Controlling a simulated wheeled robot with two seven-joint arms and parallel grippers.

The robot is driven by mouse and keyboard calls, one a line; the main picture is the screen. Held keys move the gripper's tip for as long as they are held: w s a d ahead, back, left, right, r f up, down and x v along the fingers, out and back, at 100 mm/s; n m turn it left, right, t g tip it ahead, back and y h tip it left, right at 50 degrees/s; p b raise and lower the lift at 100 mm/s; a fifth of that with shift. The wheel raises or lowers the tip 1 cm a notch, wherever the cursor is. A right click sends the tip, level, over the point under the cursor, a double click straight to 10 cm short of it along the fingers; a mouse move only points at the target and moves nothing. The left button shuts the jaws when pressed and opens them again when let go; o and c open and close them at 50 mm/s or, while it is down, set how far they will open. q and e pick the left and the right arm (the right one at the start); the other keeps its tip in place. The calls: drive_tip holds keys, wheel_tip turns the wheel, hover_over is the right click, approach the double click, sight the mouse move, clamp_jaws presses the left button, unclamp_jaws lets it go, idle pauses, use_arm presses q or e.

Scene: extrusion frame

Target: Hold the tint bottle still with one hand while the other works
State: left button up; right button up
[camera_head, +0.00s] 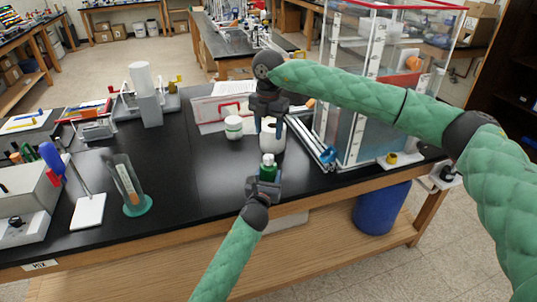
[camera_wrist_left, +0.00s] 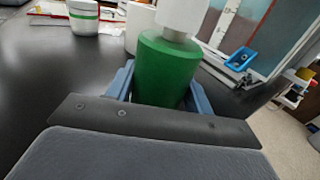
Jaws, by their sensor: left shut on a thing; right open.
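The tint bottle (camera_head: 268,172) is a small green bottle with a white top near the front edge of the black bench. It also fills the middle of the left wrist view (camera_wrist_left: 166,70), upright, its white cap cut off by the top edge. My left gripper (camera_head: 265,182) is shut on the bottle, with blue fingers on both sides of its body. My right gripper (camera_head: 269,128) is open above and behind the bottle, pointing down. It is in front of a white container (camera_head: 272,142) that it partly hides. I cannot tell whether its fingers touch that container.
A white jar with a green band (camera_head: 233,127) stands left of my right gripper. A tall clear tank (camera_head: 350,90) with a blue clamp (camera_head: 328,155) at its base stands on the right. A tube in a teal base (camera_head: 135,203) stands at left.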

sight(269, 156)
wheel_tip(269, 156, down, 10)
idle(0.5)
drive_tip(key=c, duration=1)
